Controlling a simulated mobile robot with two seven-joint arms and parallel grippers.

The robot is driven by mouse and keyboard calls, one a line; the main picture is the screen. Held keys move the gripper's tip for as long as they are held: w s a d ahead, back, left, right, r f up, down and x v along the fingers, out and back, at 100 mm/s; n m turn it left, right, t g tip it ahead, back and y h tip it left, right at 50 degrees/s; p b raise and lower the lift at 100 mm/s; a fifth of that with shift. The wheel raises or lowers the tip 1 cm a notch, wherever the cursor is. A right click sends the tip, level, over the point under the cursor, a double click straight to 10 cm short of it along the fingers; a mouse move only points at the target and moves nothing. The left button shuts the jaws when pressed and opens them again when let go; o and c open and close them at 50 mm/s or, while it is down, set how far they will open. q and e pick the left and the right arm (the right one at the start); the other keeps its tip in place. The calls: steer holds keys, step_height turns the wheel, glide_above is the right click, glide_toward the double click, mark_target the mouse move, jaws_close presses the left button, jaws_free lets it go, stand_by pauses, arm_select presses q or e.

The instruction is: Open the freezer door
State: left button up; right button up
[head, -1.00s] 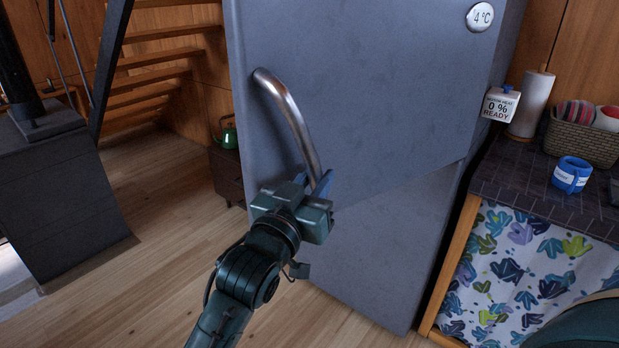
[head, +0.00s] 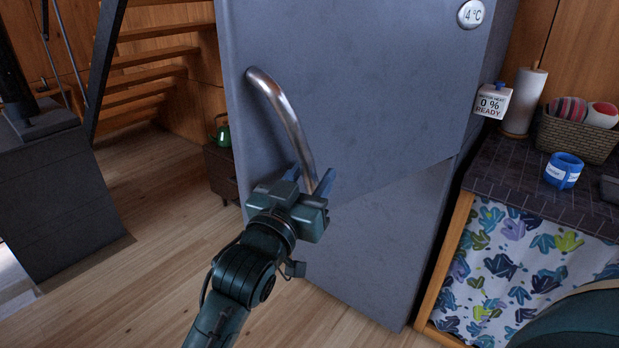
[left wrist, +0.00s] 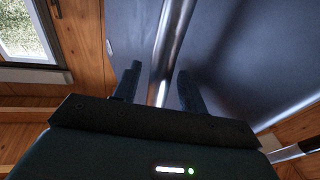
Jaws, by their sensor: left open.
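The tall blue-grey fridge-freezer (head: 370,90) fills the middle of the head view. A seam divides its upper door from a lower door (head: 380,240). A curved metal handle (head: 283,108) is on the left side of the upper door. My left gripper (head: 310,180) is at the lower end of this handle. It is open, and in the left wrist view the handle (left wrist: 168,50) runs between its two fingers (left wrist: 157,88) with gaps at the sides. No handle on the lower door shows in the head view. My right gripper is not in view.
A round 4 °C badge (head: 472,14) is on the upper door. At right, a dark counter (head: 510,180) holds a blue mug (head: 564,170), a basket (head: 578,137) and a paper roll (head: 524,100). A dark stove (head: 60,190) stands at left; the wooden floor between is clear.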

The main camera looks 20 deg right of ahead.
arm_select(q)
steer(key=shift+s+a+f, duration=0.2)
steer(key=shift+s+a, duration=0.1)
steer(key=shift+a, duration=0.15)
steer(key=b+v, duration=0.1)
steer(key=v, duration=1.1)
steer(key=shift+r+b, duration=0.2)
steer(key=shift+b, duration=0.1)
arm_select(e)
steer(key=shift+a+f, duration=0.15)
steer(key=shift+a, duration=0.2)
arm_select(q)
steer(key=shift+c, duration=0.5)
